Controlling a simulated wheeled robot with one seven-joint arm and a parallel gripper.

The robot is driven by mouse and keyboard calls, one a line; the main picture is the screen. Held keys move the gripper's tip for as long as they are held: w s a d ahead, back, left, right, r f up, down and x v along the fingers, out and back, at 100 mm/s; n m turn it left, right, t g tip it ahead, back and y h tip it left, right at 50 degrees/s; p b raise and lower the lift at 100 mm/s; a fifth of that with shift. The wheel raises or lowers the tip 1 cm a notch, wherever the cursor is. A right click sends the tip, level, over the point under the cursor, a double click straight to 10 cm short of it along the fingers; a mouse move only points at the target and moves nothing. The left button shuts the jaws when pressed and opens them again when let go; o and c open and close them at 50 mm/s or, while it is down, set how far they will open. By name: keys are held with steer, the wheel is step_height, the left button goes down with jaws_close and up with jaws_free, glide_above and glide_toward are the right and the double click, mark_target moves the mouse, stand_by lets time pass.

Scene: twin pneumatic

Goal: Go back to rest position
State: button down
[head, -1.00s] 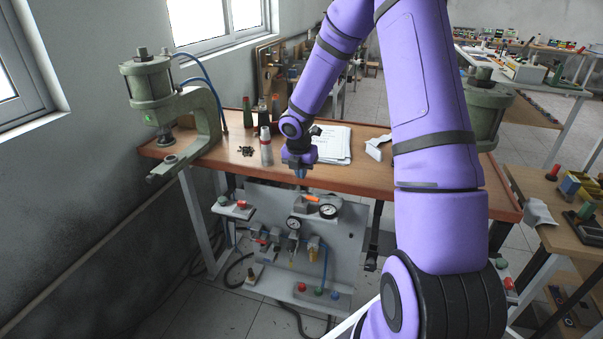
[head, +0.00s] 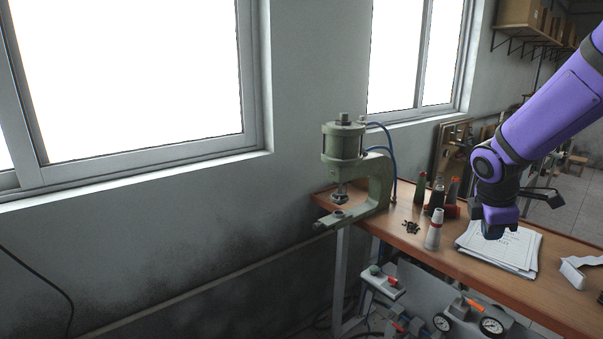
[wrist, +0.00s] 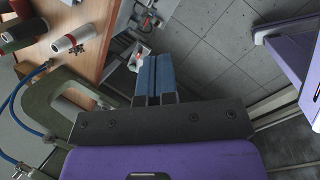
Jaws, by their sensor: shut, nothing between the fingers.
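My gripper (head: 492,230) hangs from my purple arm at the right of the head view, in front of the papers on the workbench. In the wrist view its two blue fingers (wrist: 154,78) lie together with nothing between them. It is apart from the bench objects. The wooden workbench (head: 455,262) stretches to the lower right. In the wrist view the bench edge (wrist: 98,62) is to the left of the fingers, and grey floor tiles show beyond them.
A green pneumatic press (head: 378,180) stands at the bench's left end. A white and red bottle (head: 434,230), small black parts (head: 411,227) and papers (head: 520,250) lie nearby. Gauges and valves sit on a panel (head: 425,310) below. A wall (head: 200,240) with windows fills the left.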

steer(key=s+a+r+m+t+y, duration=0.1)
steer(key=s+a+r+m, duration=0.2)
steer(key=s, duration=0.4)
steer(key=s+a+r+m+t+y, duration=0.1)
steer(key=s+a+r+m, duration=0.2)
steer(key=s+r+m, duration=0.2)
steer(key=s+a+r+m+t+y, duration=0.1)
steer(key=s+a+r+m, duration=0.3)
steer(key=s+m, duration=0.3)
steer(key=s+r, duration=0.1)
steer(key=s, duration=0.3)
steer(key=shift+s, duration=0.2)
steer(key=shift+w+d, duration=0.1)
